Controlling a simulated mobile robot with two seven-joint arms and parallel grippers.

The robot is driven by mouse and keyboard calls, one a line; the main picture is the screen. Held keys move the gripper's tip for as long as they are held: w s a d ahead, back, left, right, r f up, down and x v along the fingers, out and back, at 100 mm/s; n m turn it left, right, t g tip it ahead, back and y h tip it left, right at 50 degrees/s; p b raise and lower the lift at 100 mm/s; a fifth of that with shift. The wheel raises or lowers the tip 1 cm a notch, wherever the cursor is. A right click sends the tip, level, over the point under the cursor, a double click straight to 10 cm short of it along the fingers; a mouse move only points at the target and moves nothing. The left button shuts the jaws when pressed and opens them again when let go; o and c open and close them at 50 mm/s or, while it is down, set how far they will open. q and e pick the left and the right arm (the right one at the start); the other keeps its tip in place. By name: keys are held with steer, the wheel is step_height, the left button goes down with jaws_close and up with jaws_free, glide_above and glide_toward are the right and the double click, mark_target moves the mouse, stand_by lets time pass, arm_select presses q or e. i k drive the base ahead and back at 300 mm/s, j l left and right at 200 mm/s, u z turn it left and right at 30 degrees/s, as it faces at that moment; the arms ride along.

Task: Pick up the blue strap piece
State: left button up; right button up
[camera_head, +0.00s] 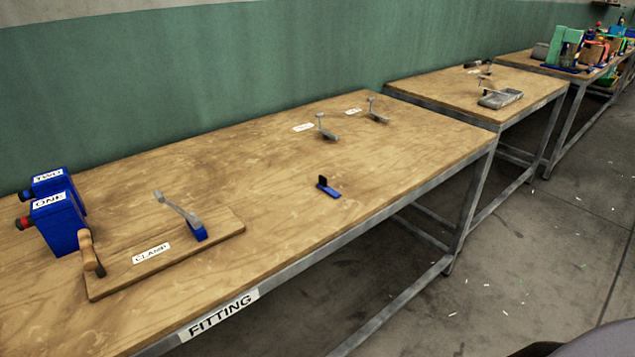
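A small blue piece (329,190) lies on the wooden table (262,231) marked FITTING, near the middle of its front half. A short black part stands up at its back end. It looks like the blue strap piece, though it is small in the view. Another blue piece (199,232) sits under the grey arm of the clamp (178,208), on a wooden board marked CLAMP. Neither of my grippers is in view.
Two blue boxes marked ONE (58,224) and TWO (52,182) stand at the left. Small grey metal brackets (325,127) (376,112) stand toward the back beside white labels. More tables (450,88) continue at the right. The tabletop around the loose blue piece is clear.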

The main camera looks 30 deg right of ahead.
mark_target(323, 185)
steer(key=l+u, duration=0.45)
steer(key=l, duration=2.75)
